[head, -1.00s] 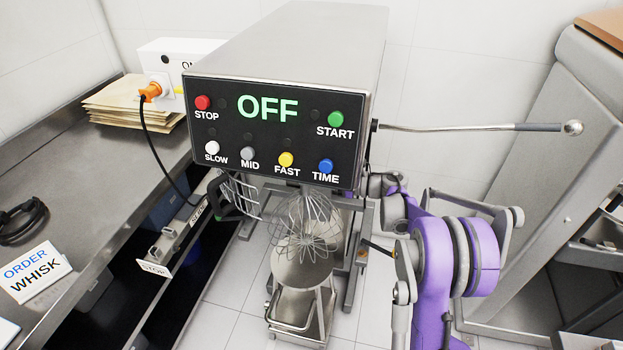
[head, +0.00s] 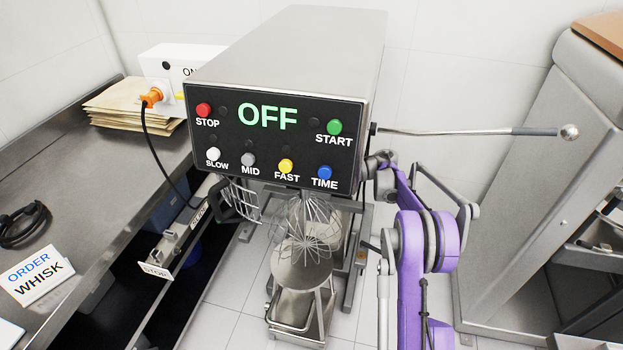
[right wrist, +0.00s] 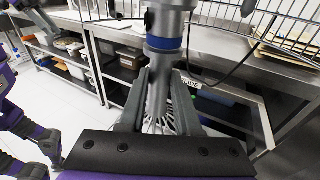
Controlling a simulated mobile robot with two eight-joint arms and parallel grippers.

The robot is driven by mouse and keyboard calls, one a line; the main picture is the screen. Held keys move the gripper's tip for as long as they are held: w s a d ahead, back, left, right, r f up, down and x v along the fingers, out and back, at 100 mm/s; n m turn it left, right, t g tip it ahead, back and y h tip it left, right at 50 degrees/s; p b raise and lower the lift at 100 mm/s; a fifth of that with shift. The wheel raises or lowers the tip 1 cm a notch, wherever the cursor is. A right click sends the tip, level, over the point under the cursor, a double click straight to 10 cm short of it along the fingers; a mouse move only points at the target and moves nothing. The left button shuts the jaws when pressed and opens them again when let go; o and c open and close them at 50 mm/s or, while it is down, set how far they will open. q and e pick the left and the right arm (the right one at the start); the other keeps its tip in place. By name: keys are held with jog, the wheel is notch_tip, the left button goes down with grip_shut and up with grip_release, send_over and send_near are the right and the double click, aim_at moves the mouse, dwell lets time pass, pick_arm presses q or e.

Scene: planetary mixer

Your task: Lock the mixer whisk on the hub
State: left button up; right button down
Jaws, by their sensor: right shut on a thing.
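The wire whisk (head: 308,228) hangs upright under the mixer head (head: 300,50), above the bowl (head: 300,272). In the right wrist view my right gripper (right wrist: 163,82) is shut on the whisk's shaft, and the whisk's wires (right wrist: 163,122) show between the fingers. The grey hub (right wrist: 168,22) with a blue ring is directly above and in line with the shaft. I cannot tell whether the whisk is locked there. In the head view the mixer head hides the hub and my right gripper.
A wire guard (head: 240,200) is left of the whisk. A long lever (head: 470,130) sticks out from the mixer's right side. The panel display reads OFF. A steel counter (head: 85,190) with an ORDER WHISK sign (head: 38,275) runs along the left; a grey cabinet (head: 520,200) stands right.

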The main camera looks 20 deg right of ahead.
jog(key=c, duration=0.6)
grip_release()
jog(key=shift+w+f, duration=0.1)
jog(key=shift+o, duration=0.4)
jog(key=shift+d, duration=0.3)
jog(key=s+d+r+b, duration=0.1)
jog(key=s+d, duration=0.1)
jog(key=d, duration=0.8)
jog(key=shift+r, duration=0.15)
